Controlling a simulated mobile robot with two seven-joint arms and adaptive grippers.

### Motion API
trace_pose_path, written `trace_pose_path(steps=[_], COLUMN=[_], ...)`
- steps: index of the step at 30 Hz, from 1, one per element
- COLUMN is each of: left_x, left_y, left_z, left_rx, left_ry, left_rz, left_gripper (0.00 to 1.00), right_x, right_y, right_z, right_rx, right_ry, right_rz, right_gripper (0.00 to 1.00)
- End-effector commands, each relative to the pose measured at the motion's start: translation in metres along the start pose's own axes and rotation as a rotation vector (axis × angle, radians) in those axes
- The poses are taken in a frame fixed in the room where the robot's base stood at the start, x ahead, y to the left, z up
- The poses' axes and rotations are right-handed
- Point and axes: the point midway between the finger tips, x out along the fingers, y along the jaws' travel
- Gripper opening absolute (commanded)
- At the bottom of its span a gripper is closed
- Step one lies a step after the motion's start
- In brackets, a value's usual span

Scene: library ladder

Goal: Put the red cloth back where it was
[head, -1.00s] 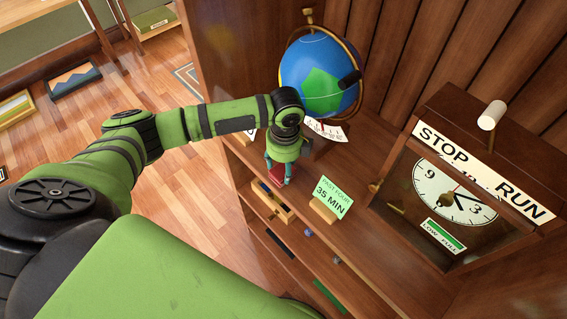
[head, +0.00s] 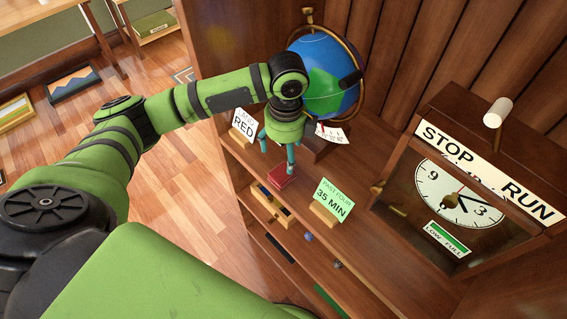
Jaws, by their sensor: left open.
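The red cloth (head: 281,177) lies as a small folded square on the wooden shelf top, in front of the globe and left of the green card. My left gripper (head: 277,158) is open just above the cloth, pointing down. One teal finger ends close over the cloth; whether it touches cannot be told. The white card reading RED (head: 243,123) stands in a wooden holder left of the gripper. My right gripper is not in view.
The globe (head: 323,75) stands close behind my left wrist. A green card reading 35 MIN (head: 334,199) stands right of the cloth. A clock case (head: 460,190) fills the right side. A small tray (head: 272,205) and other small items sit on the lower level.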

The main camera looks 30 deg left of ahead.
Motion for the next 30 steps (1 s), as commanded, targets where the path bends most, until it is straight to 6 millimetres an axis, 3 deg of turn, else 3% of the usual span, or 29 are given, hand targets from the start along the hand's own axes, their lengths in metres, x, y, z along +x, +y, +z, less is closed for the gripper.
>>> trace_pose_path(steps=[4, 9, 30], left_x=[-0.025, -0.042, -0.044], left_y=[-0.001, 0.000, 0.000], left_z=[0.000, 0.000, 0.000], left_rx=[0.001, -0.001, -0.001], left_ry=[0.000, 0.000, 0.001], left_rz=[-0.004, 0.000, 0.001], left_gripper=[0.81, 0.81, 0.81], right_x=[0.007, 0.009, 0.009], right_y=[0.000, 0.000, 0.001], right_z=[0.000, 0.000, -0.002], right_rx=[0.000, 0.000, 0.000], right_ry=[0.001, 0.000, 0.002], right_rz=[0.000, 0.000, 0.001], right_gripper=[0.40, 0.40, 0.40])
